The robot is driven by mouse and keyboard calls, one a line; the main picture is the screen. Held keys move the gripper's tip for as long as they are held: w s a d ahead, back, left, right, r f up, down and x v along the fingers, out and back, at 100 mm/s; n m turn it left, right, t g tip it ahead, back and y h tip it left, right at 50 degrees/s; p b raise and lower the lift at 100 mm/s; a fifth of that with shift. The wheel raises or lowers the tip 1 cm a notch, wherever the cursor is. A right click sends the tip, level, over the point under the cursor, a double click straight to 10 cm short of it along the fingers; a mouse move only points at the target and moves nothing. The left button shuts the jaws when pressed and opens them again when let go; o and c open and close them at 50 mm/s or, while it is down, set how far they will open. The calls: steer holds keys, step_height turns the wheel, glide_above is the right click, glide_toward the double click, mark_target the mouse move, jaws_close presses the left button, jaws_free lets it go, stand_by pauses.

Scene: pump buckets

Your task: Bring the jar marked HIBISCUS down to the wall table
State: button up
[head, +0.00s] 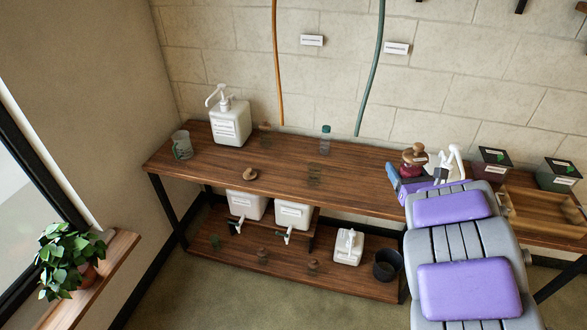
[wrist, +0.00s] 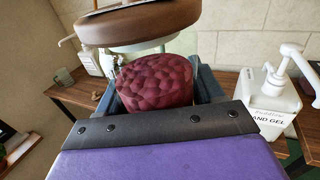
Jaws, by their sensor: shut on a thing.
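A jar with a round brown wooden lid and dark red contents (head: 412,167) is held in my gripper (head: 408,187), over the right part of the wooden wall table (head: 360,188). In the wrist view the jar (wrist: 155,84) stands about upright between the fingers, its lid near the top edge. My gripper is shut on it. No readable HIBISCUS marking shows. I cannot tell whether the jar's base touches the tabletop; my gripper and arm hide it.
A white pump bottle (wrist: 268,100) with lettering ending "AND GEL" stands close on the right. A clear bottle with a green cap (head: 326,140), a large pump container (head: 230,122) and a glass (head: 182,145) stand on the table. Dark boxes (head: 490,163) and a wooden tray (head: 535,212) lie right.

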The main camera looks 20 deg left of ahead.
steer(key=w+a+f+n+g+y+b, duration=0.1)
steer(key=w+f+y+b, duration=0.1)
steer(key=f, duration=0.7)
steer(key=w+a+f+n+g+y+b, duration=0.1)
steer(key=w+f+b, duration=0.3)
steer(key=f, duration=0.6)
steer(key=w+a+f+n+g+y+b, duration=0.2)
steer(key=w+f, duration=0.3)
steer(key=f, duration=0.5)
steer(key=shift+w+y+b, duration=0.3)
steer(key=shift+w+b, duration=0.05)
steer(key=shift+b, duration=0.15)
